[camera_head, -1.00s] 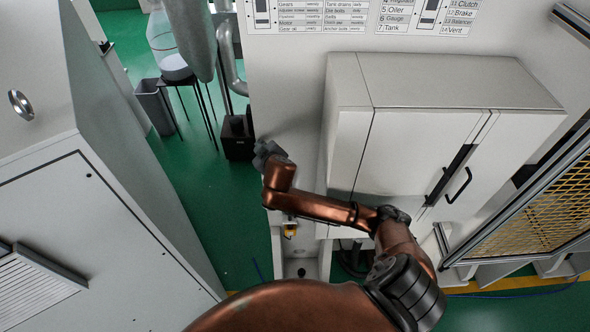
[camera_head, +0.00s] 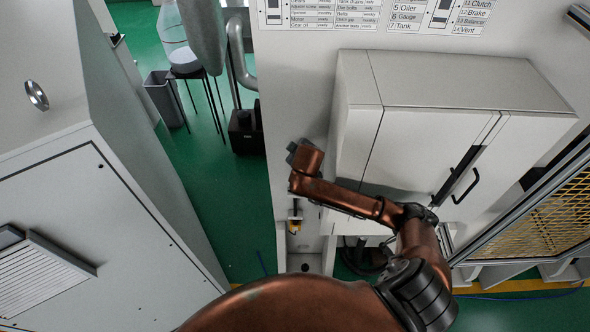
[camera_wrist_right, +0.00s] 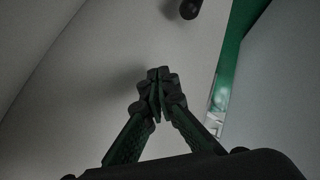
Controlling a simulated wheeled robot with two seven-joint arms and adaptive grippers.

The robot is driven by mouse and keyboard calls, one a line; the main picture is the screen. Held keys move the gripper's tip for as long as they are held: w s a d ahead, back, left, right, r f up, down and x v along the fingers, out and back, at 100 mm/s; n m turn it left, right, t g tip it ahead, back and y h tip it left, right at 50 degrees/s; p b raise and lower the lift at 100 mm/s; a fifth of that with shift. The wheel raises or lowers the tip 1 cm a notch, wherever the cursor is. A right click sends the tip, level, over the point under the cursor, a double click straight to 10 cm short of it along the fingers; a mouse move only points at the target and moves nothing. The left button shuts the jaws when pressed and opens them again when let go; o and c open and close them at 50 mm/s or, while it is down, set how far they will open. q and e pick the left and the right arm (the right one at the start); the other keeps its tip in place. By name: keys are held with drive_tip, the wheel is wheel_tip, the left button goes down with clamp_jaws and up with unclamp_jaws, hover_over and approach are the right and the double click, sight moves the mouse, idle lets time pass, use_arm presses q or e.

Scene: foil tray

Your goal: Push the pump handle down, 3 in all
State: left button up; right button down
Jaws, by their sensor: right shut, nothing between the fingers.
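My right arm reaches from the bottom right toward the wall beside the grey cabinet in the head view. Its wrist hides most of my right gripper, which shows only as a small dark part (camera_head: 294,152). In the right wrist view the gripper (camera_wrist_right: 160,82) is shut, with its fingertips together and nothing between them. A dark rounded knob (camera_wrist_right: 190,9), perhaps the pump handle's end, shows at the top edge, beyond the fingertips and apart from them. The rest of it is out of frame. I cannot clearly make out the pump in the head view. My left gripper is not in view.
The grey cabinet (camera_head: 445,85) with black handles stands right of the wrist. A large grey housing (camera_head: 60,190) fills the left. A yellow mesh guard (camera_head: 540,225) stands at the right. Green floor (camera_head: 205,180) lies between.

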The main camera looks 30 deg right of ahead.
wheel_tip(320, 180, down, 8)
drive_tip(key=shift+r+b, duration=0.2)
drive_tip(key=shift+b, duration=0.45)
idle(1.1)
drive_tip(key=shift+s+f, duration=0.1)
drive_tip(key=shift+f, duration=0.3)
drive_tip(key=shift+s+f+b, duration=0.1)
drive_tip(key=shift+f+b, duration=1)
drive_tip(key=shift+f, duration=1.65)
idle(2.1)
drive_tip(key=shift+r, duration=0.1)
